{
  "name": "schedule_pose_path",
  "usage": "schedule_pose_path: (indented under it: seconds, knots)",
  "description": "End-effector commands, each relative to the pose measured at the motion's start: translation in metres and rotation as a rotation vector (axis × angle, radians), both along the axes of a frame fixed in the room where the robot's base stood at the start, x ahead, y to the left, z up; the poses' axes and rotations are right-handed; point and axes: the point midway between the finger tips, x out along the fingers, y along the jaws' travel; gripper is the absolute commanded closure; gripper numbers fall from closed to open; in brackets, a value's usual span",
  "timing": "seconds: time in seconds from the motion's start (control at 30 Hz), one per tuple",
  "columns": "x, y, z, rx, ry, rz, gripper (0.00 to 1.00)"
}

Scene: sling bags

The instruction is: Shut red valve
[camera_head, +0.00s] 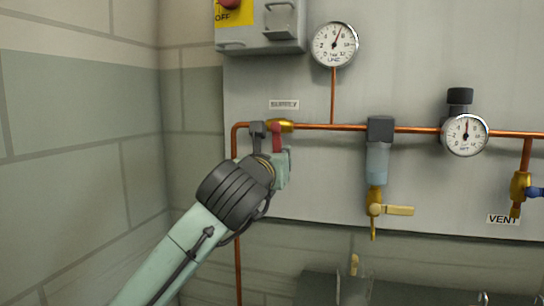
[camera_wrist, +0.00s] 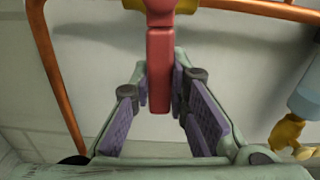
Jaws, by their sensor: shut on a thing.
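The red valve handle (camera_head: 277,137) hangs straight down from a brass valve body (camera_head: 284,125) on the copper pipe, under the SUPPLY label (camera_head: 284,104). In the wrist view the red handle (camera_wrist: 160,75) comes down from the top between the two purple-padded fingers. My gripper (camera_head: 267,131) is at the valve, coming from the lower left, with its fingers on either side of the handle. It is shut on the handle. My wrist hides part of the pipe and panel below the valve.
A pressure gauge (camera_head: 334,45) sits above the pipe. A filter (camera_head: 377,160) with a yellow-handled drain valve (camera_head: 398,210) hangs to the right. A regulator gauge (camera_head: 465,135) and a blue-handled vent valve (camera_head: 536,192) are farther right. A grey switch box (camera_head: 262,42) is above.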

Motion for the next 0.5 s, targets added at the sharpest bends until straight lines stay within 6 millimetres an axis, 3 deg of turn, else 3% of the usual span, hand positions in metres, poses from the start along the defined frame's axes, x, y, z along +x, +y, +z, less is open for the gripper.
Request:
schedule_pose_path:
  seconds: [0.5]
  knots:
    - [0.0005,-0.0026,0.0027,0.084,-0.037,0.003,1.0]
